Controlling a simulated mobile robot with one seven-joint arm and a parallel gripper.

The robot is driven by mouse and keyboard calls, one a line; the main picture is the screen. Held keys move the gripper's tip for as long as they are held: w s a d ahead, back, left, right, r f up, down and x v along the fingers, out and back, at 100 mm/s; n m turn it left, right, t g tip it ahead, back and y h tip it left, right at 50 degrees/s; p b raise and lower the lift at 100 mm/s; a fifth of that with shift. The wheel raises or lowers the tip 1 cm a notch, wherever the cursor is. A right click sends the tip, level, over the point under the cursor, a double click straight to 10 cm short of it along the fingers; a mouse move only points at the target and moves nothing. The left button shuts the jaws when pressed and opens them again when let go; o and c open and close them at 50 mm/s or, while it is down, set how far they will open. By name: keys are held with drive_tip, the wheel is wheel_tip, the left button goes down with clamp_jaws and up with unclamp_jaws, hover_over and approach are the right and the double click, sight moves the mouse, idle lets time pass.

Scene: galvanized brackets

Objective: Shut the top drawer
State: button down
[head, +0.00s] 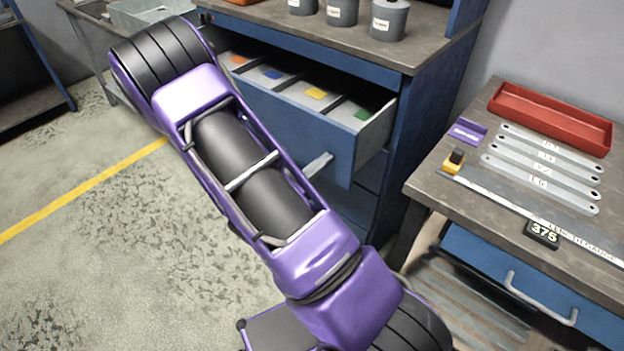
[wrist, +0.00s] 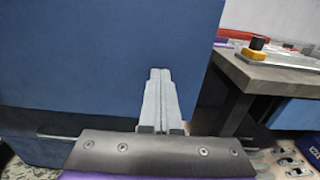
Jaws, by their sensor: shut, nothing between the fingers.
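The top drawer (head: 338,143) of the blue cabinet (head: 420,140) stands open, pulled out toward me. Its inside is split into compartments with orange, blue, yellow and green pieces.
Several grey pots (head: 388,20) stand on the cabinet top. At right, a workbench (head: 445,200) holds a red tray (head: 550,118), metal strips, a purple box and a yellow-black item. Open floor (head: 90,220) with a yellow line lies at left.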

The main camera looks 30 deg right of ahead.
drive_tip(key=b+x, duration=0.1)
drive_tip(key=x, duration=1.8)
drive_tip(key=shift+w+d, duration=0.15)
drive_tip(key=shift+d, duration=0.2)
drive_tip(key=shift+w+d, duration=0.1)
drive_tip(key=shift+d, duration=0.2)
drive_tip(key=shift+w+d+r, duration=0.1)
drive_tip(key=shift+d+r, duration=0.05)
drive_tip(key=shift+d, duration=0.05)
drive_tip(key=shift+r, duration=0.15)
